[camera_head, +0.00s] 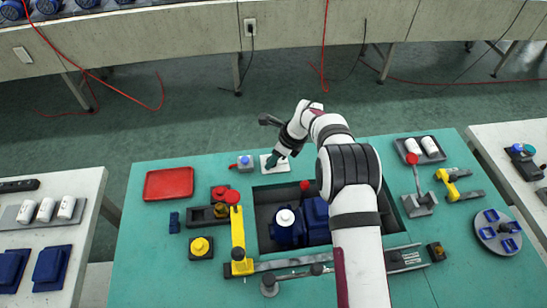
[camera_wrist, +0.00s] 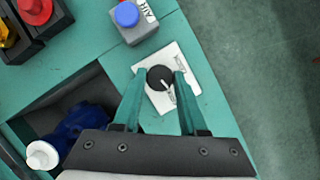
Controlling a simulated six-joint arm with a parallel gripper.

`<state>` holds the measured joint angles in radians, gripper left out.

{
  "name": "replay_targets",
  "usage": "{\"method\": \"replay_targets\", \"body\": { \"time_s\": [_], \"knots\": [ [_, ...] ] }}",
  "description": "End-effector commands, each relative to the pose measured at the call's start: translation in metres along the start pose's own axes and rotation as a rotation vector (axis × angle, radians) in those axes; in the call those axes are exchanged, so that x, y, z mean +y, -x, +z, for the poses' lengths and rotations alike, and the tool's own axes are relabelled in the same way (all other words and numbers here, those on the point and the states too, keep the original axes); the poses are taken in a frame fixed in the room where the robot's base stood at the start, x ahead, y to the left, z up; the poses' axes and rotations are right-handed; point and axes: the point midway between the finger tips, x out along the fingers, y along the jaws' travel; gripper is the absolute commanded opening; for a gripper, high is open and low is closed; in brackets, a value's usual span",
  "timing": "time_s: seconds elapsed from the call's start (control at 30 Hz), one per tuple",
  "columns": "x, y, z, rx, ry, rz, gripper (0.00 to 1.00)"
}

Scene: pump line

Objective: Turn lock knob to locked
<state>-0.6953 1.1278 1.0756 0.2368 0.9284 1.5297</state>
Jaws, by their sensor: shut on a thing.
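The lock knob (camera_wrist: 158,77) is a round black knob with a white pointer line, set on a white plate (camera_wrist: 189,67) with small dark labels too small to read. In the wrist view my gripper (camera_wrist: 160,80) has one green finger on each side of the knob and is shut on it. The pointer slants down and slightly right in that view. In the head view the white plate (camera_head: 265,160) lies at the far edge of the green table, and my gripper (camera_head: 272,162) hides the knob there.
A grey box with a blue button (camera_wrist: 127,14) stands close beside the plate. A recess holding a blue pump (camera_head: 290,232) lies nearer. The floor lies beyond the table edge.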

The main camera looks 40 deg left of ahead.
Motion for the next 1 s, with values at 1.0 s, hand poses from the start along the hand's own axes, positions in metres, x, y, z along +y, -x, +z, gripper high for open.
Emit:
{"method": "replay_targets", "body": {
  "time_s": [1.0],
  "knots": [
    [-0.0041,-0.0015,0.0012,0.0,0.567,0.229,0.0]
  ]
}}
